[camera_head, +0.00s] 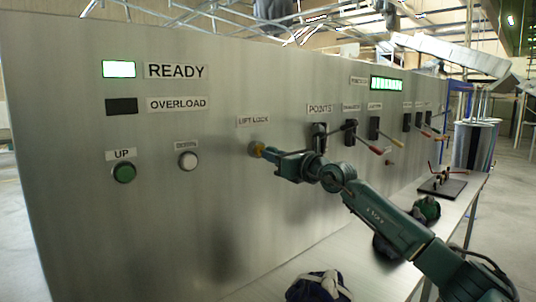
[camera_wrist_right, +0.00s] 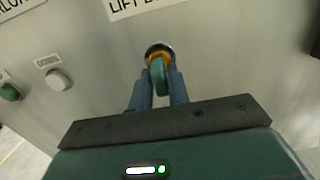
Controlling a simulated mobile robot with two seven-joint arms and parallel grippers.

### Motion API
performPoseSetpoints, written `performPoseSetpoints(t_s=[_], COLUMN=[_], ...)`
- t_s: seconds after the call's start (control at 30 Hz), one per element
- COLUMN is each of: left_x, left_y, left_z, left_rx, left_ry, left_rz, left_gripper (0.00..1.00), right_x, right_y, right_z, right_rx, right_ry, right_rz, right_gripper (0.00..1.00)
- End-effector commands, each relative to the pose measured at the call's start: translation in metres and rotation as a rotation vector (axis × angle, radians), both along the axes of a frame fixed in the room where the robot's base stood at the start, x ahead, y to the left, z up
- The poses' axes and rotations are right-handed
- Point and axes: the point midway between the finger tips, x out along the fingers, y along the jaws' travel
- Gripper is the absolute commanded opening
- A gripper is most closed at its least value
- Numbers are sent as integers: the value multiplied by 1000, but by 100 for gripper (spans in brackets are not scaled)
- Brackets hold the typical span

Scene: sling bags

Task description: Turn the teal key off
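The teal key (camera_wrist_right: 157,77) sits in a round yellow lock (camera_wrist_right: 158,51) under the LIFT LOCK label, in the right wrist view. In the head view the yellow lock (camera_head: 257,149) shows on the grey panel, and the key is mostly hidden by my gripper. My right gripper (camera_head: 272,153) reaches the lock from the right. In the right wrist view its two blue fingers (camera_wrist_right: 160,85) stand on either side of the key and appear to touch it. My left gripper is in neither view.
The panel (camera_head: 210,225) also has a green UP button (camera_head: 124,172), a white button (camera_head: 187,160), a lit READY lamp (camera_head: 118,69), a dark OVERLOAD lamp (camera_head: 121,106) and several levers at right. A dark bag (camera_head: 318,287) lies on the table (camera_head: 380,283) below.

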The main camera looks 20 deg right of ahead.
Motion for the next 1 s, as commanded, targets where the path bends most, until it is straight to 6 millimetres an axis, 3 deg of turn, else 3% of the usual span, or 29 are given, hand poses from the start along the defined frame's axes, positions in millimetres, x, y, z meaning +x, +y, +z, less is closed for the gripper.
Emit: performPoseSetpoints(t_s=[0.2, 0.43, 0.8, 1.0], left_x=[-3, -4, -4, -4], left_y=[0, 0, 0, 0], left_z=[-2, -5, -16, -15], left_rx=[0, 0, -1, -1], left_ry=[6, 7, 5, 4], left_rz=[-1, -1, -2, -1], left_gripper=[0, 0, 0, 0], right_x=[0, 0, 0, 0], right_y=[0, 0, 0, 0], right_z=[0, -1, -1, 0], right_rx=[0, -29, -306, -315], right_ry=[0, -10, -106, -109], right_rz=[0, -2, -21, -22], right_gripper=[0, 0, 0, 0])
